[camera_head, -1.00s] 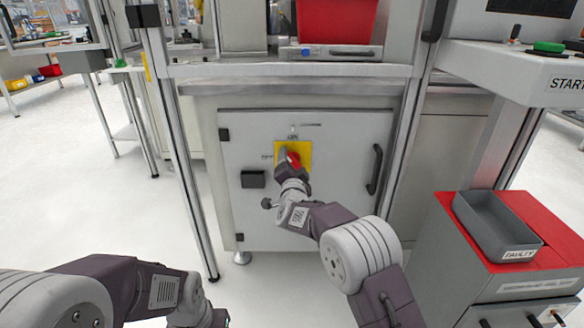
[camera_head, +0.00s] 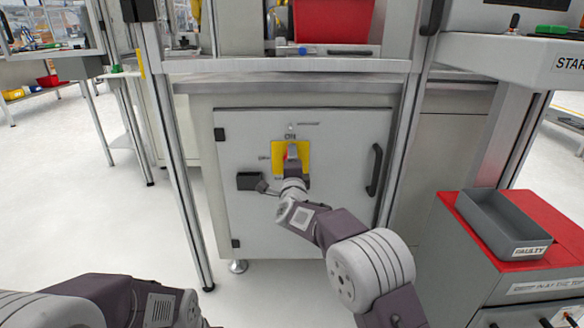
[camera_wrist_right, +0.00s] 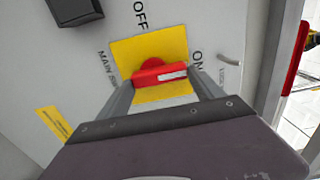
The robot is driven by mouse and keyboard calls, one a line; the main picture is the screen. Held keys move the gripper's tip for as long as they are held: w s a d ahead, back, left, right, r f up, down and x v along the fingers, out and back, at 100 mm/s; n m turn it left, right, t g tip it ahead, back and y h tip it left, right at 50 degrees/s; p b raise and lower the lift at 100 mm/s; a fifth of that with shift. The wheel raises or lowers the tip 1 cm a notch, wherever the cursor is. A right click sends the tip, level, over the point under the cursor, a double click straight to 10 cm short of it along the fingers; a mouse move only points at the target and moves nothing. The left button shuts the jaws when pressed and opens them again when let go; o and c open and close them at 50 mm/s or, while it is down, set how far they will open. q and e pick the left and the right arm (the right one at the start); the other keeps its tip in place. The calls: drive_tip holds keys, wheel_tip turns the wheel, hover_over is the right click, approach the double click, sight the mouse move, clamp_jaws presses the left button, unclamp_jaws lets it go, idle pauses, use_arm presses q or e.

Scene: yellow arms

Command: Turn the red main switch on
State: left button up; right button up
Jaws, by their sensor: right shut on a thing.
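The red main switch (camera_wrist_right: 160,72) sits on a yellow plate (camera_wrist_right: 140,50) on the grey cabinet door. In the right wrist view its handle lies crosswise between my fingers, with its white mark toward the word ON; OFF is at the top. In the head view the yellow plate (camera_head: 305,160) shows around my right gripper (camera_head: 291,157), which hides most of the switch. My right gripper, also in the wrist view (camera_wrist_right: 163,90), is shut on the handle. My left arm is at the lower left of the head view; its gripper is outside the picture.
The cabinet door (camera_head: 340,200) has a black handle (camera_head: 375,170) on the right and a black box (camera_head: 249,181) left of the switch. A drawer unit with a grey tray (camera_head: 500,222) stands at the right. Open floor lies left.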

idle(0.5)
drive_tip(key=o, duration=1.4)
drive_tip(key=shift+c, duration=0.2)
drive_tip(key=s+p, duration=0.3)
drive_tip(key=s, duration=0.6)
